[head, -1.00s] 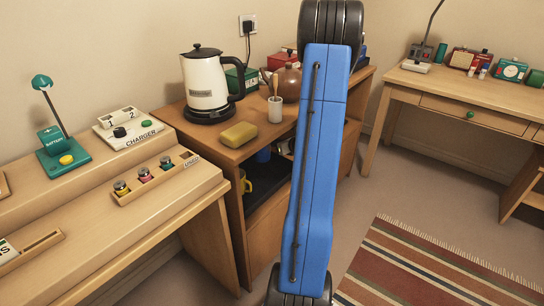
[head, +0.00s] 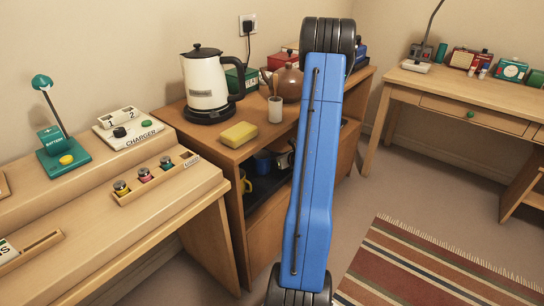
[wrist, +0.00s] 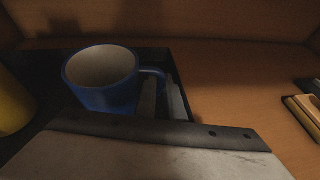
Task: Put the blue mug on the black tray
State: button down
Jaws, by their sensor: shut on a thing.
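The blue mug (wrist: 100,82) is upright in the wrist view, its open rim up and its handle to the right. It also shows inside the cabinet in the head view (head: 262,162). The black tray (wrist: 152,58) lies behind and around it; the mug's base is hidden, so I cannot tell whether it touches the tray. My gripper (wrist: 164,100) is shut on the blue mug at its handle side, with its pale fingers partly hidden by a dark strip. In the head view my blue arm hides most of the gripper.
A yellow mug (wrist: 12,104) stands close to the left of the blue mug. The cabinet's wooden floor (wrist: 235,75) is clear to the right, with small objects (wrist: 304,108) at the far right. A kettle (head: 205,85), sponge (head: 239,134) and white cup (head: 275,109) stand on the cabinet top.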

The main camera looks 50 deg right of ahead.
jog(key=shift+f, duration=0.1)
jog(key=c, duration=1.9)
grip_release()
jog(key=shift+o, duration=0.2)
jog(key=v, duration=1.2)
jog(key=shift+s+d, duration=0.1)
